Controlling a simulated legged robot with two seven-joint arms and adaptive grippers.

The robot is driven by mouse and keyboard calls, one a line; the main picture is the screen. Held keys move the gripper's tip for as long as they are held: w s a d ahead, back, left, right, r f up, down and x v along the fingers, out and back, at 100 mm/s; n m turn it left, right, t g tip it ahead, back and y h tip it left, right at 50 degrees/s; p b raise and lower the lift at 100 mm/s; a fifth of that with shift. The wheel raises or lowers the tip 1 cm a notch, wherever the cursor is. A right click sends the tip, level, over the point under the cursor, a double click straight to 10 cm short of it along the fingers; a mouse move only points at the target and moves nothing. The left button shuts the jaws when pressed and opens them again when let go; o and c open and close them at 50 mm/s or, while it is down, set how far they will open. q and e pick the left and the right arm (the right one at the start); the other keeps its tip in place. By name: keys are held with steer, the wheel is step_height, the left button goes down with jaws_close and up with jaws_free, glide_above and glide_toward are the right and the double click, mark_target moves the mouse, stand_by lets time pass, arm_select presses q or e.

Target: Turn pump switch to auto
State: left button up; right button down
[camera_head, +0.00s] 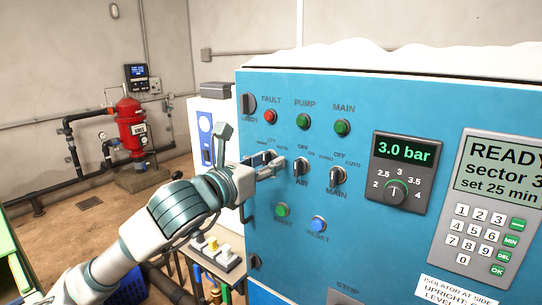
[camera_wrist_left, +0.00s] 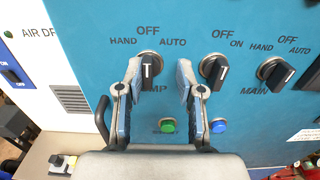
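The pump switch (camera_wrist_left: 149,66) is a black rotary knob on the blue cabinet, with HAND, OFF and AUTO around it. Its handle stands about upright in the left wrist view, with a white mark on it. My left gripper (camera_wrist_left: 160,76) is open, with one finger on each side of the knob. The left finger looks very close to the knob; a gap shows at the right finger. I cannot tell whether either touches. In the head view, my left gripper (camera_head: 272,164) is at the panel and hides most of this switch. My right gripper is in neither view.
The air switch (camera_head: 301,167) and main switch (camera_head: 337,177) sit just right of my gripper. A green button (camera_wrist_left: 168,126) and blue button (camera_wrist_left: 219,126) are below. Lamps (camera_head: 303,121) are above. A pressure dial (camera_head: 396,193) and keypad (camera_head: 477,240) are farther right.

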arm_select(q)
steer(key=shift+w, duration=0.3)
steer(key=shift+w+a, duration=0.15)
steer(key=shift+a, duration=0.25)
steer(key=shift+w+a+f, duration=0.15)
steer(key=shift+w+a, duration=0.2)
steer(key=shift+a, duration=0.25)
steer(key=shift+s+d, duration=0.25)
steer(key=shift+d, duration=0.25)
steer(key=c, duration=0.6)
steer(key=shift+s+d+r, duration=0.15)
steer(key=shift+r, duration=0.05)
jaws_close()
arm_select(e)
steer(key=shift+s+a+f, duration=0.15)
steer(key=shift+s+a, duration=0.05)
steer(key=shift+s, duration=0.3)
arm_select(q)
steer(key=shift+f, duration=0.1)
